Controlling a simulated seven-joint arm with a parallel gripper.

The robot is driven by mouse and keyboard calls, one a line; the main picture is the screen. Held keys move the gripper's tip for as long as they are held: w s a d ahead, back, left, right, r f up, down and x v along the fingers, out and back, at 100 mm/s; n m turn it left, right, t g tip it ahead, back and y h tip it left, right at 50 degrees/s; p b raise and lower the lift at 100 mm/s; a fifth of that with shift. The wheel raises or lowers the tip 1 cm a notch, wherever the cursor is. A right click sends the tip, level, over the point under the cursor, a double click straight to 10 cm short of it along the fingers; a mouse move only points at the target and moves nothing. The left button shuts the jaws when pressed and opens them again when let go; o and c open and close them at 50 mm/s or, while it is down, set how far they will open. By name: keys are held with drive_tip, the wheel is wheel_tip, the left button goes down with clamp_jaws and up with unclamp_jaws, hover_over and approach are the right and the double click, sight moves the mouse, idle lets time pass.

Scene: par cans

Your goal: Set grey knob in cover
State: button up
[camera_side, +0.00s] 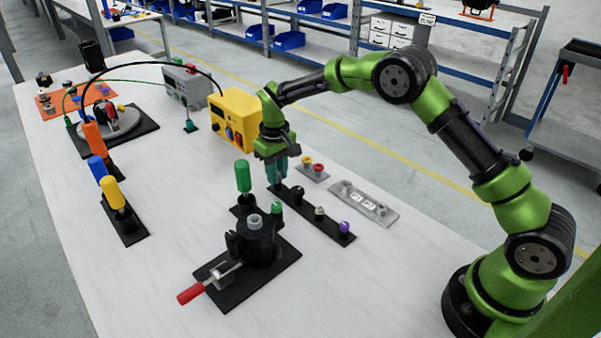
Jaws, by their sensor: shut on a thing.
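My gripper (277,182) points down, its teal fingers shut over the far left end of a black strip (331,231). The thing between the fingers is hidden, and I cannot tell its colour or whether it is clear of the strip. Along the strip stand a black knob (297,193), a knob with a pale greyish top (319,212) and a purple knob (344,227). A black clamp fixture (262,245) in front holds a round part with a grey top (255,220). I cannot tell for sure which part is the cover.
A red-handled clamp (190,293) sticks out at front left. Upright green (243,176), yellow (113,192) and blue (97,168) handles stand left. A yellow box (235,118) stands behind my gripper. A grey plate (362,203) lies right. The front right table is clear.

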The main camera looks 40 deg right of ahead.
drive_tip(key=shift+r, duration=3.05)
wheel_tip(320, 180, up, 15)
drive_tip(key=s+a+n, duration=0.4)
drive_tip(key=s+a, duration=1)
drive_tip(key=a, duration=0.3)
drive_tip(key=shift+n, duration=0.3)
drive_tip(key=shift+f, duration=5.55)
drive_tip(key=shift+f, duration=0.15)
